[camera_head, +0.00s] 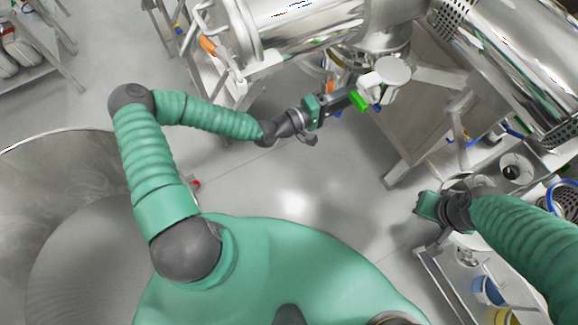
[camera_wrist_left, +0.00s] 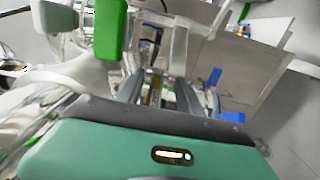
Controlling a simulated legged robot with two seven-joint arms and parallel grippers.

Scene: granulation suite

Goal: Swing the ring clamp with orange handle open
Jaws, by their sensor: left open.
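An orange handle (camera_head: 328,87) shows under the vessel outlet, just behind my left gripper; the ring it belongs to is mostly hidden. A larger orange handle (camera_head: 208,45) is by the vessel's left flange; I cannot tell which belongs to the ring clamp. My left gripper (camera_head: 354,99) is open beside the outlet fittings. In the wrist view its jaws (camera_wrist_left: 157,88) are apart, with metal parts beyond; I see no clear orange there. A bright green block (camera_head: 358,100) is at the gripper's tip and also shows upper left in the wrist view (camera_wrist_left: 109,28). My right gripper (camera_head: 428,206) is far right, its jaws unclear.
A steel vessel (camera_head: 310,22) and steel cabinet (camera_head: 415,125) stand close around my left gripper. A round white cap (camera_head: 391,71) is just right of it. A cart (camera_head: 450,275) with blue and yellow containers is lower right. Open floor (camera_head: 290,185) lies between my arms.

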